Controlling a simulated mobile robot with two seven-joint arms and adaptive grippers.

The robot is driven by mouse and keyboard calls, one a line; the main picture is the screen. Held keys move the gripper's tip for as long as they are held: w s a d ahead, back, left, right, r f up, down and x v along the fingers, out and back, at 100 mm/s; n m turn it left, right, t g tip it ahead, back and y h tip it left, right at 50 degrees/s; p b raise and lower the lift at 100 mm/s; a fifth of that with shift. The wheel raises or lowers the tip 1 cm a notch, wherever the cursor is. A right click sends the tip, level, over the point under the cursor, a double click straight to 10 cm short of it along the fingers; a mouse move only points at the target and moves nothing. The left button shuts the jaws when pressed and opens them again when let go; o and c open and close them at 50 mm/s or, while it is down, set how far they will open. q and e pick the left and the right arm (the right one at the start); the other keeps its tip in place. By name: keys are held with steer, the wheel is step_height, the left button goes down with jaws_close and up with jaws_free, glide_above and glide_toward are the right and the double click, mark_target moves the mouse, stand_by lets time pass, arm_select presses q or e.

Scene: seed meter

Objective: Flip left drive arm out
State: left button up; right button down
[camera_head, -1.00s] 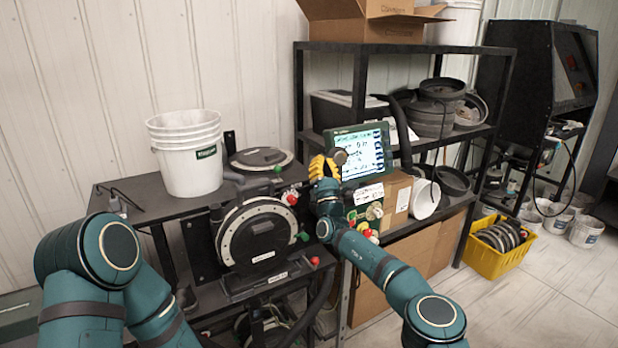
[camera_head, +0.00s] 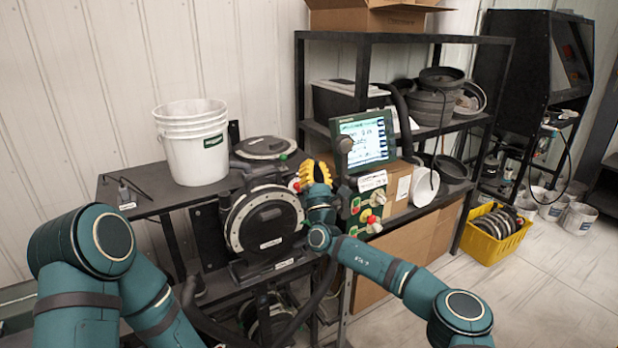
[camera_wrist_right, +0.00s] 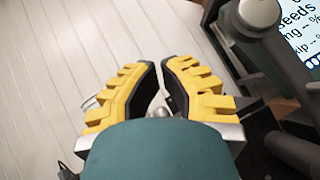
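The seed meter with its round, pale-rimmed disc (camera_head: 265,222) stands upright on the black stand in the head view. A red knob (camera_head: 295,186) shows at its upper right. I cannot pick out the left drive arm with certainty. My right gripper (camera_head: 315,172) has yellow fingers and is just right of the red knob; I cannot tell whether they touch. In the right wrist view the fingers (camera_wrist_right: 158,68) are slightly apart, with pale floor showing between them and nothing held. My left arm comes in from the left; its gripper is not in view.
A lit display (camera_head: 366,142) and a control panel (camera_head: 370,206) with red and green buttons stand close right of my right gripper. A black shelf (camera_head: 420,39) stands behind.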

steer(key=shift+s+a+f, duration=0.1)
steer(key=shift+s+f, duration=0.05)
steer(key=shift+s, duration=0.6)
steer(key=shift+s+a+f, duration=0.1)
steer(key=shift+s+f, duration=0.05)
steer(key=shift+s, duration=0.55)
steer(key=shift+s+a+f, duration=0.1)
steer(key=shift+s+f, duration=0.05)
steer(key=shift+s, duration=0.6)
